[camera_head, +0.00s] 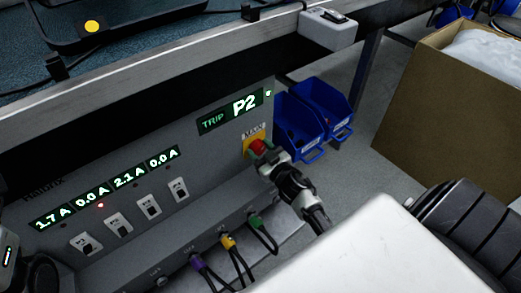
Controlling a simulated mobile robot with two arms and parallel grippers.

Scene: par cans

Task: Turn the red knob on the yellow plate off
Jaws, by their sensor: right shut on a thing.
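The yellow plate (248,153) is on the right end of a grey panel (215,160), under a small label. The red knob (257,146) sits on it, partly hidden by my right gripper (264,157). My right gripper reaches in from the lower right and is shut on the red knob. The knob's exact angle is hard to tell. My left gripper is not in view; only a piece of grey and black hardware shows at the left edge.
The panel has lit readouts (108,189), a "TRIP P2" display (234,111), and several white switches (148,206). Purple, yellow and green plugs (228,241) with cables sit below. Blue bins (300,122) and a cardboard box (425,105) stand to the right.

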